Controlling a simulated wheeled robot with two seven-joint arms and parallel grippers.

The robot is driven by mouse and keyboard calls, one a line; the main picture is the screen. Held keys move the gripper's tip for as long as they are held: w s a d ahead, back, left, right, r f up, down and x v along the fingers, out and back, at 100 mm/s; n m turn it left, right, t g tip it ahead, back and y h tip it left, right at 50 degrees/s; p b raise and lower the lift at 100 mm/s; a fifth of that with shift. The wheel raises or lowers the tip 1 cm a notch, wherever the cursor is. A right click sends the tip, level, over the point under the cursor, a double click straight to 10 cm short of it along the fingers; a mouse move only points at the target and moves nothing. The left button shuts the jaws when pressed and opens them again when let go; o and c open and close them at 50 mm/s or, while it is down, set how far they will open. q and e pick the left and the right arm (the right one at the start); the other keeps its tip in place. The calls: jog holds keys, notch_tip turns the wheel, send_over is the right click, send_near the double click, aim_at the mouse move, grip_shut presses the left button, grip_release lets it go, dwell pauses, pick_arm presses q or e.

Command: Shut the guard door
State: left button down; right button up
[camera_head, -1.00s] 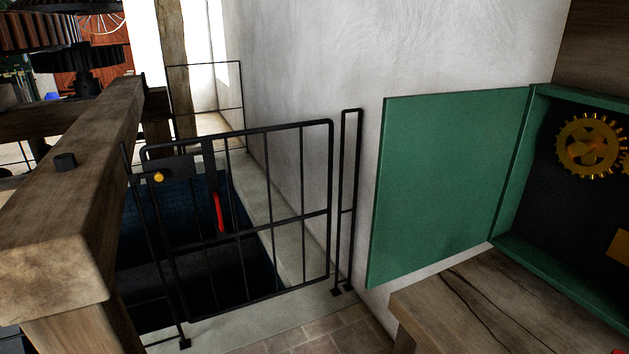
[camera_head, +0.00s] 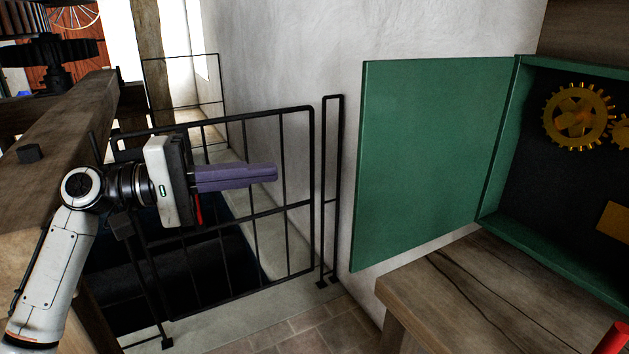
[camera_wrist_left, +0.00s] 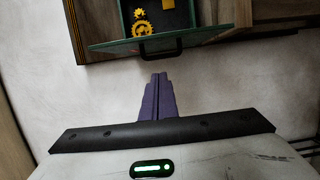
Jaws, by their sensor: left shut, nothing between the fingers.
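The green guard door (camera_head: 430,165) stands wide open in the head view, swung out to the left of its green box (camera_head: 508,145). Brass gears (camera_head: 577,113) show inside the box. In the left wrist view the guard door (camera_wrist_left: 205,38) appears nearly edge-on, with a black handle (camera_wrist_left: 158,49) on it. My left gripper (camera_head: 275,172) is shut and empty, its purple fingers pointing right toward the door. In the head picture it is left of the door, with a clear gap between them. My right gripper is not in view.
A black railing gate (camera_head: 297,235) stands behind my left gripper, with a dark pit beyond it. A wooden bench (camera_head: 450,290) lies below the box. A thick wooden beam (camera_head: 75,130) is at the left. A red object (camera_head: 612,340) shows at the lower right.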

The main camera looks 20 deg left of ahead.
pick_arm(q)
jog(key=w+d+p, duration=0.2)
jog(key=w+d, duration=0.1)
jog(key=d, duration=0.8)
jog(key=shift+w, duration=0.2)
